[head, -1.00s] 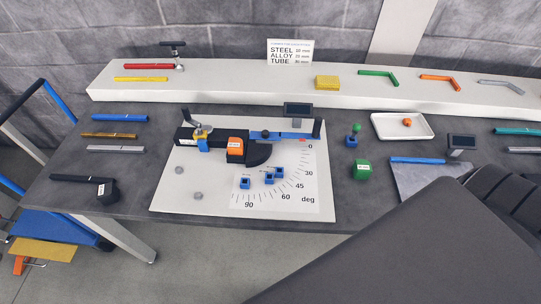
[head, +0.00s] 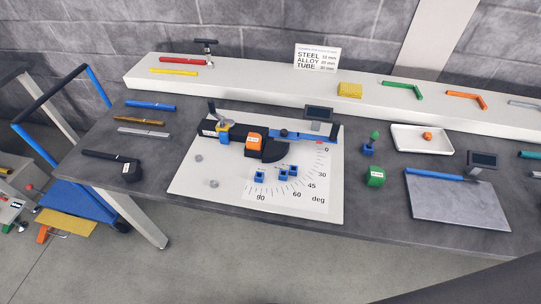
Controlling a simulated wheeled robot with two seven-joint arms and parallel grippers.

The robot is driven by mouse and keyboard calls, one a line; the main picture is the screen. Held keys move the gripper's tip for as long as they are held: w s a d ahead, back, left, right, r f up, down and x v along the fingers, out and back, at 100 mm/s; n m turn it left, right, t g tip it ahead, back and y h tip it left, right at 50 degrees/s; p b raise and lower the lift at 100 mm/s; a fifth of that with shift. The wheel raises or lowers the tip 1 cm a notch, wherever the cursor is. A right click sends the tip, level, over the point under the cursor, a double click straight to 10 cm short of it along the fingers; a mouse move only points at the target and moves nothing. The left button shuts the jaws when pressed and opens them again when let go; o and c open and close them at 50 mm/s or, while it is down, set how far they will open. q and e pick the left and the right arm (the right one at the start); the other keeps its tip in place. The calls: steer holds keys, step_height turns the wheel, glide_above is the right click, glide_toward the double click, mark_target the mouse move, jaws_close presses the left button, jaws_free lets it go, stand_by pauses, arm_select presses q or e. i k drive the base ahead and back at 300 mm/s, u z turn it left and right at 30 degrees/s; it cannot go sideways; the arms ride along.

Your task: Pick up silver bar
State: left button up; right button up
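The silver bar (head: 144,132) lies flat at the left end of the dark workbench (head: 155,168) in the head view. It lies in front of a brown-gold bar (head: 140,120) and a blue bar (head: 151,105), apart from both. A silver bent piece (head: 524,104) lies on the raised white shelf at the far right, cut by the picture edge. Neither of my grippers is in view.
A black-handled tool (head: 112,156) lies in front of the silver bar. A white board with a bending device (head: 190,178) stands to its right. A blue cart (head: 85,200) stands on the floor left of the bench. A grey plate (head: 455,205) lies at the right.

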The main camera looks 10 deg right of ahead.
mark_target(144, 134)
steer(key=u, duration=0.15)
steer(key=i, duration=0.15)
steer(key=u, duration=0.65)
steer(key=k, duration=0.5)
steer(key=u, duration=1.5)
steer(key=i, duration=2.05)
